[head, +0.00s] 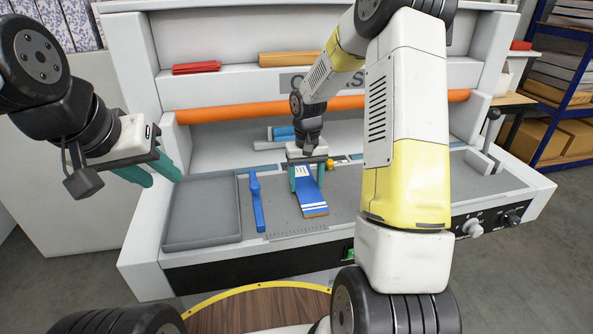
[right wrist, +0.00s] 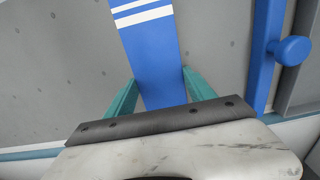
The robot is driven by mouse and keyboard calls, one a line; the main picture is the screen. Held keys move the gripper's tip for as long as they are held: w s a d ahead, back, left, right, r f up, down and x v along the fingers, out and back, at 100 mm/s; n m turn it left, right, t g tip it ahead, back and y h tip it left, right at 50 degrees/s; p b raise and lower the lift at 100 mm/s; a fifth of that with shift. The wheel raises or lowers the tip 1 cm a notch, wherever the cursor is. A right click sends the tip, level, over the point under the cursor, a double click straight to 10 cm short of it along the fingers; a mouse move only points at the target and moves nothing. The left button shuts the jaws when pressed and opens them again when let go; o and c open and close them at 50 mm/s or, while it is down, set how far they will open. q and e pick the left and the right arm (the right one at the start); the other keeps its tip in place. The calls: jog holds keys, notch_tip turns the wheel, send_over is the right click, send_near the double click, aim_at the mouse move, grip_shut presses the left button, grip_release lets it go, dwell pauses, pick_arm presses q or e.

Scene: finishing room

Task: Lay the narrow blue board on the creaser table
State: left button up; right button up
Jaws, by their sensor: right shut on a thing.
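The narrow blue board (head: 309,187) has white stripes across it and a brown near edge. It is over the grey creaser table (head: 285,216), its near end pointing toward me. I cannot tell whether it rests on the table or hangs just above it. My right gripper (head: 307,178) is shut on the board's far part, a finger on each side. The right wrist view shows the board (right wrist: 149,50) between the teal fingers (right wrist: 160,95). My left gripper (head: 152,176) is open and empty, at the left beside the machine.
A blue guide bar with a knob (head: 257,202) stands left of the board. A grey tray (head: 200,238) is further left. An orange roller (head: 240,108) spans the back. A lever (head: 489,130) stands at the right. My right arm hides part of the table's right side.

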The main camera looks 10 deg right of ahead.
aim_at(306, 186)
jog(key=shift+f, duration=0.15)
jog(key=o, duration=1.4)
notch_tip(306, 186, up, 12)
jog(key=s+r+t, duration=0.3)
jog(key=s+r, duration=0.7)
jog(key=s, duration=0.1)
jog(key=s+a+r+t+y, duration=0.2)
jog(key=s+t, duration=0.1)
jog(key=s, duration=1)
jog(key=shift+s, duration=0.15)
jog(key=shift+a, duration=0.1)
